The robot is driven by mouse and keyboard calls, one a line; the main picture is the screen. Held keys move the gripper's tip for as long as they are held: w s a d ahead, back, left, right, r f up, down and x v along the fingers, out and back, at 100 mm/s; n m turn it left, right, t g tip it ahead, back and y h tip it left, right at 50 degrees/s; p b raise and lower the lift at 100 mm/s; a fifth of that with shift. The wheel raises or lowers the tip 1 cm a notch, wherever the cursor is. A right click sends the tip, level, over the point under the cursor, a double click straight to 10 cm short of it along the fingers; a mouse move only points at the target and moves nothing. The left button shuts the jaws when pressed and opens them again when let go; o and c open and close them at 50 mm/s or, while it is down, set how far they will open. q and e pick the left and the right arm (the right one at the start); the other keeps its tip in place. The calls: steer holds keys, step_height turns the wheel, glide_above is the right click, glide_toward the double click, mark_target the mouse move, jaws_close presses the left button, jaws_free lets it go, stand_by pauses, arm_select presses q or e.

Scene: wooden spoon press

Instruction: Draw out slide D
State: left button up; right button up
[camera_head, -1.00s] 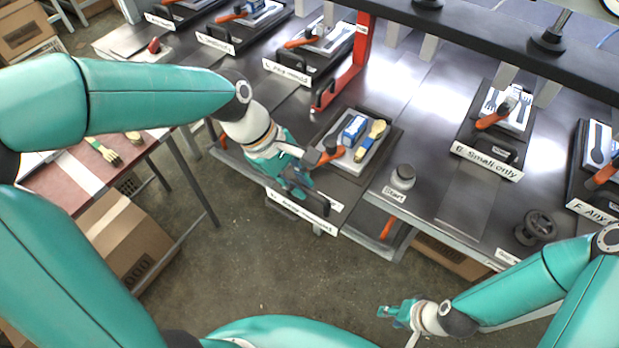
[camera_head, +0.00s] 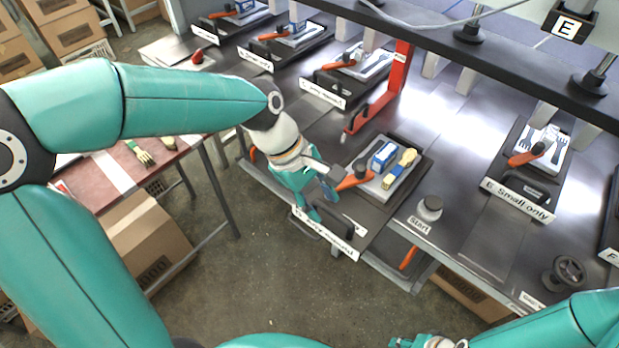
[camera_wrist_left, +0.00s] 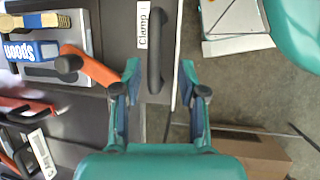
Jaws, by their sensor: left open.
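The slide I take as D, by its place between its neighbours, is a dark tray (camera_head: 413,163) at the middle of the bench. It bears a light plate with a blue box (camera_head: 384,155), a wooden-handled tool (camera_head: 405,161) and an orange lever (camera_head: 354,180). Its front label (camera_head: 325,233) is partly hidden by my arm. My left gripper (camera_head: 318,200) is open at the slide's front edge. In the left wrist view, its black bar handle (camera_wrist_left: 155,50) lies ahead, between the lines of my open fingers (camera_wrist_left: 159,88). My right gripper (camera_head: 400,342) is at the bottom edge, partly cut off.
A red post (camera_head: 400,75) stands behind the slide. A start button (camera_head: 430,207) is to its right, and slide E (camera_head: 515,199) stands farther right. A side table (camera_head: 110,170) and a cardboard box (camera_head: 145,235) are at left.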

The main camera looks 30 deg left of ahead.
arm_select(q)
steer(key=w+v, duration=0.1)
steer(key=v, duration=0.9)
steer(key=shift+s+r, duration=0.2)
steer(key=shift+s, duration=0.35)
